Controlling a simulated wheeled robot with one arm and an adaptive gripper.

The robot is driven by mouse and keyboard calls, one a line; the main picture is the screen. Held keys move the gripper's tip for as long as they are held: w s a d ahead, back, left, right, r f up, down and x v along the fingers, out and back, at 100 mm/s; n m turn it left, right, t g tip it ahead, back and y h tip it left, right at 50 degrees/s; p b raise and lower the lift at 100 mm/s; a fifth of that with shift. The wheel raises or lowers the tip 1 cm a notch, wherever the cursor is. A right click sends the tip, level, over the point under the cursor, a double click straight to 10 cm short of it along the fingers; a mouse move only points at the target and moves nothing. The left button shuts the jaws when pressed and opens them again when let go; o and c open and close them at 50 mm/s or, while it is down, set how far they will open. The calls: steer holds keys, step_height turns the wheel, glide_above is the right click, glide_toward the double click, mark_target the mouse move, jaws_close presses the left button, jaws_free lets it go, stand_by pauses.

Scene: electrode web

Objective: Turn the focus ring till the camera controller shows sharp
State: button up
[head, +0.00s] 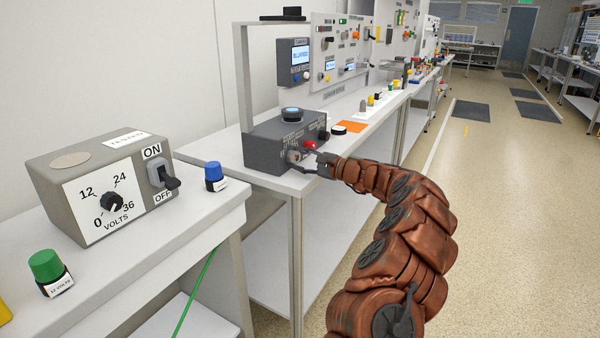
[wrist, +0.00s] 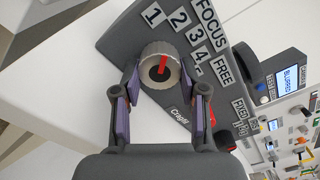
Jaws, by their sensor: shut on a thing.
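The focus ring (wrist: 153,66) is a ridged, pale metallic knob with a red pointer line on the dark grey focus box (head: 268,155). In the wrist view the line stands nearly upright, its upper end toward the 1 and 2 labels. My gripper (wrist: 162,88) is shut on the ring, one finger at each side. In the head view my gripper (head: 308,162) is at the box's front face and mostly hides the ring. The camera controller (head: 294,62) on the panel behind reads BLURRED; its screen also shows in the wrist view (wrist: 290,78).
A red button (head: 310,144) sits beside my gripper on the box. A power supply (head: 105,182) with a volts dial and switch stands on the near left bench, with a blue-capped jar (head: 214,177) and a green-capped jar (head: 48,270).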

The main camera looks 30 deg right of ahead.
steer(key=n+b, duration=0.2)
steer(key=b, duration=0.1)
steer(key=shift+f+n, duration=0.15)
steer(key=shift+n, duration=0.25)
steer(key=shift+r+n+b, duration=0.2)
steer(key=shift+n+b, duration=0.3)
steer(key=shift+b, duration=0.15)
steer(key=o, duration=1.1)
steer(key=shift+o, duration=0.2)
steer(key=shift+r+p, duration=0.15)
steer(key=shift+p, duration=0.4)
